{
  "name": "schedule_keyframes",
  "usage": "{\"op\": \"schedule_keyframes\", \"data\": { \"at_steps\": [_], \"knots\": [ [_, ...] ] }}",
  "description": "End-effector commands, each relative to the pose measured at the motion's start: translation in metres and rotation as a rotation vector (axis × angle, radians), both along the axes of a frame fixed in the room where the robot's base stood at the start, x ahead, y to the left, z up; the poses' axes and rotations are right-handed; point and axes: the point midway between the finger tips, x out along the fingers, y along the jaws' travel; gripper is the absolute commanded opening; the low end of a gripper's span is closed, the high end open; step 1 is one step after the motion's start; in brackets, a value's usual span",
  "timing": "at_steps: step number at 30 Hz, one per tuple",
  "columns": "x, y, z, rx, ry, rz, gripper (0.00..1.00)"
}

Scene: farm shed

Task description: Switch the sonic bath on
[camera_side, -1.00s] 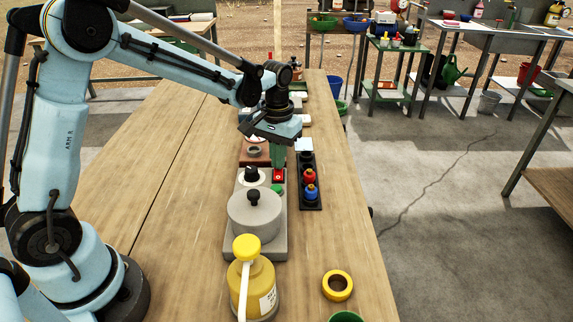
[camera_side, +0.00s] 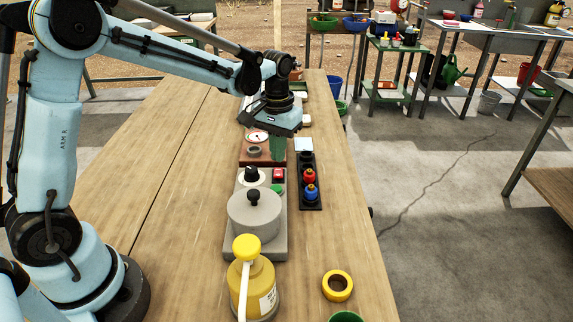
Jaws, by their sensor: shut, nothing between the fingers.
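The sonic bath appears to be the grey unit (camera_side: 279,240) on the wooden bench, with a round grey lidded pot (camera_side: 253,220) on it. Behind the lid, the unit carries a black knob on a white dial (camera_side: 251,175), a red rocker switch (camera_side: 278,175) and a green button (camera_side: 277,188). My gripper (camera_side: 279,158) has green fingers, pointing down and shut on nothing. Its tips are just behind and above the red switch, apart from it in this view. The switch is fully visible, but its on or off position is too small to tell.
A black tray (camera_side: 310,201) with red and blue bottles stands right of the unit. A brown-red box with a gauge (camera_side: 256,138) stands behind. A yellow pump bottle (camera_side: 252,285) and a yellow tape roll (camera_side: 337,285) are in front. The bench is clear at left.

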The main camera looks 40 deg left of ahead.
Motion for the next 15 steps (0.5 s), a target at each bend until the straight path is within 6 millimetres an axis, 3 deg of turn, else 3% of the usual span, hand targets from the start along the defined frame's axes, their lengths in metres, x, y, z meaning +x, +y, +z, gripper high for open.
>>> {"op": "schedule_keyframes", "data": {
  "at_steps": [15],
  "knots": [
    [0.0, 0.0, 0.037, 0.0, 0.0, 0.0, 0.0]
  ]
}}
